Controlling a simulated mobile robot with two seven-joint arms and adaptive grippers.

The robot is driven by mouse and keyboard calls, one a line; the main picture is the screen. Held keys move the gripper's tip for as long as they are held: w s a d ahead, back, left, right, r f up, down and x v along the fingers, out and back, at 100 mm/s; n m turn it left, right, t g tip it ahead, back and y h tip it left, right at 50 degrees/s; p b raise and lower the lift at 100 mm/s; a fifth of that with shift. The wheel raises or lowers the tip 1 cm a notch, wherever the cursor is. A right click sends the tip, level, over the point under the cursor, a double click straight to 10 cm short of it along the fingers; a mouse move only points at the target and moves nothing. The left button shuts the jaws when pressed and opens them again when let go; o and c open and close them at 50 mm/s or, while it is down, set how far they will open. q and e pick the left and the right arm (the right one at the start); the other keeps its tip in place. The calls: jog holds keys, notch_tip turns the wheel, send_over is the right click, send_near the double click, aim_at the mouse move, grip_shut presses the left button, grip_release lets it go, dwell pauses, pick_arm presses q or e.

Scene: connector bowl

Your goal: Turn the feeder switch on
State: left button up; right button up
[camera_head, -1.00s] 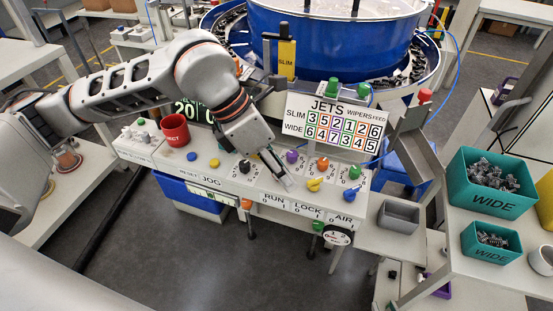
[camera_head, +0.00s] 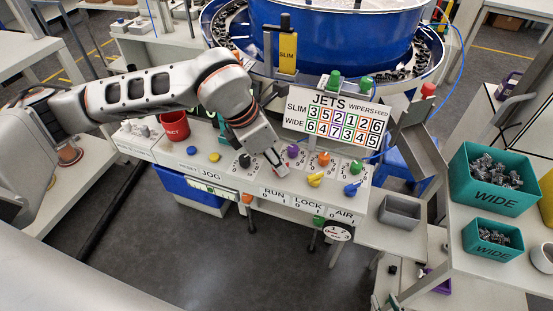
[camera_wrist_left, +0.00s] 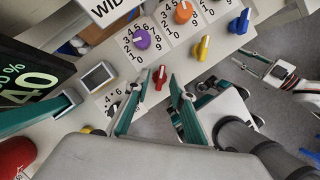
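A red switch (camera_wrist_left: 159,77) stands on the panel above the RUN label (camera_head: 272,193). No label I can read says feeder switch. My left gripper (camera_head: 281,167) is over the RUN end of the panel in the head view, largely hiding the red switch there. In the left wrist view its teal fingers (camera_wrist_left: 158,92) are parted, with the red switch beyond and between their tips; contact cannot be told. A second gripper, seemingly my right one (camera_wrist_left: 242,58), shows at the right of the wrist view, its fingers parted and empty. I cannot make it out in the head view.
A yellow switch (camera_head: 315,180) and a blue switch (camera_head: 352,188) stand right of the red one. Purple (camera_head: 292,151), orange (camera_head: 323,159) and green (camera_head: 356,167) dials sit behind. The JETS sign (camera_head: 335,118) rises behind them.

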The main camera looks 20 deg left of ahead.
pick_arm(q)
grip_shut()
jog(key=shift+m, duration=0.4)
jog(key=shift+w+a+m+g+h, duration=0.15)
jog(key=shift+m+g+h, duration=0.25)
jog(key=shift+m, duration=0.6)
jog(key=m+g, duration=0.1)
jog(key=m, duration=0.1)
jog(key=m+g, duration=0.1)
jog(key=m, duration=0.1)
jog(key=shift+w+m+b, duration=0.2)
jog(key=shift+m+b, duration=0.1)
jog(key=shift+b, duration=0.05)
jog(key=m, duration=0.1)
jog(key=m+g, duration=0.1)
jog(key=m, duration=0.1)
jog(key=m+g, duration=0.1)
jog(key=m, duration=0.1)
jog(key=shift+w, duration=0.25)
jog(key=m, duration=0.2)
jog(key=m+g+y, duration=0.1)
jog(key=m, duration=0.2)
jog(key=shift+w+d+g, duration=0.15)
jog(key=shift+d+g, duration=0.05)
jog(key=shift+g, duration=0.1)
jog(key=shift+m, duration=0.4)
